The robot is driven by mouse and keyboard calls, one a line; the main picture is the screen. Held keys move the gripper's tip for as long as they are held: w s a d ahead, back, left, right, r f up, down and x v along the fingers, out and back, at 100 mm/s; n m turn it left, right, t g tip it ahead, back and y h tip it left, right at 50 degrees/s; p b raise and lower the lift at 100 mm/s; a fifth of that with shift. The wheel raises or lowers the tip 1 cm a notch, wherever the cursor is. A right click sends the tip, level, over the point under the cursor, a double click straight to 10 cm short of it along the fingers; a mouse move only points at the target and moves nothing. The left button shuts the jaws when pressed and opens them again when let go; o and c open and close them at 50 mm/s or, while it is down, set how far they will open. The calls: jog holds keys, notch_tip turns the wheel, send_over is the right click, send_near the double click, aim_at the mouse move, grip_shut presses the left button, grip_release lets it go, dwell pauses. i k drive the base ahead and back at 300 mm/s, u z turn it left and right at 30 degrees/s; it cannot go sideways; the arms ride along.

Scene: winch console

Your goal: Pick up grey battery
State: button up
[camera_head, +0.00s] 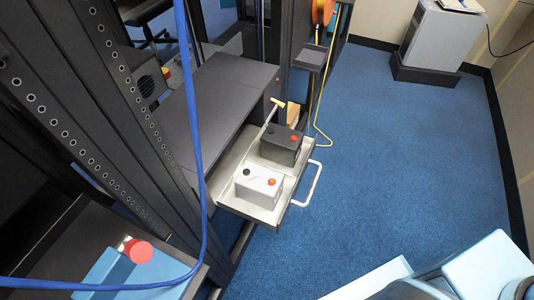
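Two box-shaped batteries sit in a pulled-out drawer tray (283,206) in the middle of the view. Light blue and white parts at the lower right look like my arm, but my gripper's fingers are not visible.
A U-shaped handle (311,184) sticks out from the drawer's right side. A T-handled rod (268,118) rises at its back. A blue cable (196,130) hangs in front of the rack at left. Blue floor (400,170) is clear right of the drawer.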

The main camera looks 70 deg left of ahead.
aim_at(261, 186)
jog(key=u, duration=3.2)
